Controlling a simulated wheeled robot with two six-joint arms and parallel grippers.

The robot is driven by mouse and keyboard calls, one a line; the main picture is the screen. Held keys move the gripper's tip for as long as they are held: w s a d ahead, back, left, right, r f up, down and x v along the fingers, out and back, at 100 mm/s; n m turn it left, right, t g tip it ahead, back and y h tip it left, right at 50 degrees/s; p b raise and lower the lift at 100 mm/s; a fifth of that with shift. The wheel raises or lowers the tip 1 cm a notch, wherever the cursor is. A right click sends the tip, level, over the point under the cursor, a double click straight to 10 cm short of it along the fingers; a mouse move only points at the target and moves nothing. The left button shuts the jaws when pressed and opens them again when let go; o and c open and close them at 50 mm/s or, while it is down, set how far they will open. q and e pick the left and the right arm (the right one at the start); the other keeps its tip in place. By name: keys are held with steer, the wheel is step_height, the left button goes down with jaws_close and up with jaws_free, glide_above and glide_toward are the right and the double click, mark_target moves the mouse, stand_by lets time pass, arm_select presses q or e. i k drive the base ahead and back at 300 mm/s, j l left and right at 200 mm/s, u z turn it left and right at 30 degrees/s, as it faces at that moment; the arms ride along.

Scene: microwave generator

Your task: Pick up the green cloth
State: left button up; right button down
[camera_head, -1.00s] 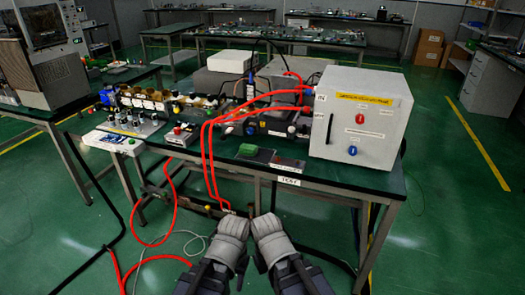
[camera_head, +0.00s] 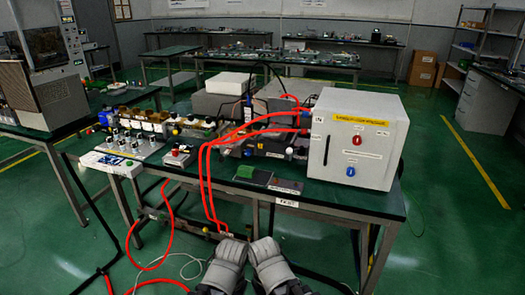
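A small green piece, seemingly the green cloth (camera_head: 246,171), lies near the front edge of the workbench (camera_head: 320,191), at the left end of a dark flat item (camera_head: 257,179). My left gripper (camera_head: 233,250) and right gripper (camera_head: 265,248) show as grey padded shapes side by side at the bottom middle. Both are in front of the bench, lower in the picture than its front edge and apart from the cloth. Their fingers cannot be made out clearly, so their opening is hidden.
A white box with knobs (camera_head: 357,138) stands on the bench's right. Red cables (camera_head: 206,175) loop over the front edge and hang to the floor. A small box with a red knob (camera_head: 180,156) stands left of the cloth. Green floor (camera_head: 455,245) is open at right.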

mark_target(248, 172)
steer(key=i+j+z, duration=0.7)
steer(key=i+j, duration=0.05)
steer(key=i, duration=0.05)
